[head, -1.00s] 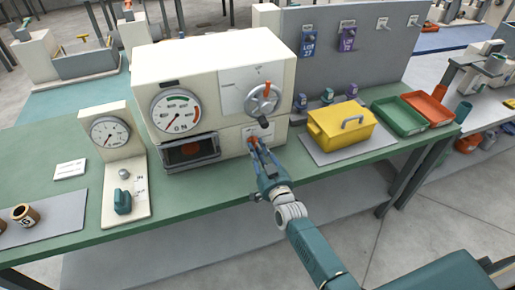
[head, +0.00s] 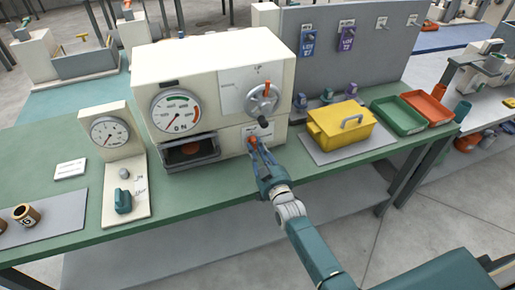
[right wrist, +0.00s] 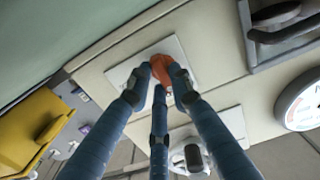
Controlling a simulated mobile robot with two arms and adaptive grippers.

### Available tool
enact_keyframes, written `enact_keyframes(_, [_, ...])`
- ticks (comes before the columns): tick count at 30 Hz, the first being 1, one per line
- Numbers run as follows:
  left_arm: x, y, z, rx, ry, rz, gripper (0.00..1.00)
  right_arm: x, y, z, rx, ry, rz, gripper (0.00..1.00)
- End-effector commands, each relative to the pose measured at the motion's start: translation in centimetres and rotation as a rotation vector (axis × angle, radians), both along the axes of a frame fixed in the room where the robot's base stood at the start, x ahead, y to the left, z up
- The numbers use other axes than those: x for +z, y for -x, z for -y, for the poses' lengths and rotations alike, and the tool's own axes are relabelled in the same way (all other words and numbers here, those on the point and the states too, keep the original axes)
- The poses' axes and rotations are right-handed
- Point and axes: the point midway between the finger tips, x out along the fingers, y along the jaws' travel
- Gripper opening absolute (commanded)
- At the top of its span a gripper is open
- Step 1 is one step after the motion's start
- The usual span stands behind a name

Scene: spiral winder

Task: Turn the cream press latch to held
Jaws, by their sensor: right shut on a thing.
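The cream press (head: 205,85) stands on the green bench. Its latch is a small orange-red knob (head: 250,139) on a white plate low on the right of the front. In the right wrist view the orange latch (right wrist: 161,66) sits between my fingertips, over the white plate. My right gripper (head: 256,147) is shut on it, reaching in from the front; its fingers hide part of the latch and the plate's marks. The latch's exact angle is hard to tell. My left gripper is not in view.
Above the latch is a round grey dial with an orange handle (head: 263,98). A dark framed opening (head: 190,151) is to its left. A yellow lidded box (head: 340,130) stands to the right. A gauge stand (head: 110,133) is at the left. Bare bench lies before the press.

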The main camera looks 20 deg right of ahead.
Motion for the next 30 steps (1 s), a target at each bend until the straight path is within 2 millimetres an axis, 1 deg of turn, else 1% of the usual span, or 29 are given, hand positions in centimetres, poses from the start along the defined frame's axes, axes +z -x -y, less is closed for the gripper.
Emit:
enact_keyframes(4, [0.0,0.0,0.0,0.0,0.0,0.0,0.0,-0.3,0.1,0.0,0.001,0.006,-0.005,0.0])
enact_keyframes(5, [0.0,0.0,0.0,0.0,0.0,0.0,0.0,-0.2,0.1,0.0,0.001,0.006,-0.005,0.26])
enact_keyframes(6, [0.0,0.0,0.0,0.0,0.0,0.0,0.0,-0.2,0.1,0.0,0.001,0.006,-0.004,0.34])
enact_keyframes(7, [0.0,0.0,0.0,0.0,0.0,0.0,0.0,-0.2,0.1,0.0,0.001,0.005,-0.004,0.4])
enact_keyframes(15, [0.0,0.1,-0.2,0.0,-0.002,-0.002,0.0,-0.1,0.0,0.0,0.0,0.002,-0.002,0.4])
enact_keyframes(19, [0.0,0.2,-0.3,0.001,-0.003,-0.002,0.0,-0.1,0.7,0.0,0.0,0.002,-0.002,0.4])
enact_keyframes(23, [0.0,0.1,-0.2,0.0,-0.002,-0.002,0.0,-0.2,2.8,0.1,0.0,0.002,-0.003,0.4])
enact_keyframes(30, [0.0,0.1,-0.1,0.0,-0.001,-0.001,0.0,-0.2,8.1,0.3,0.0,0.003,-0.005,0.4])
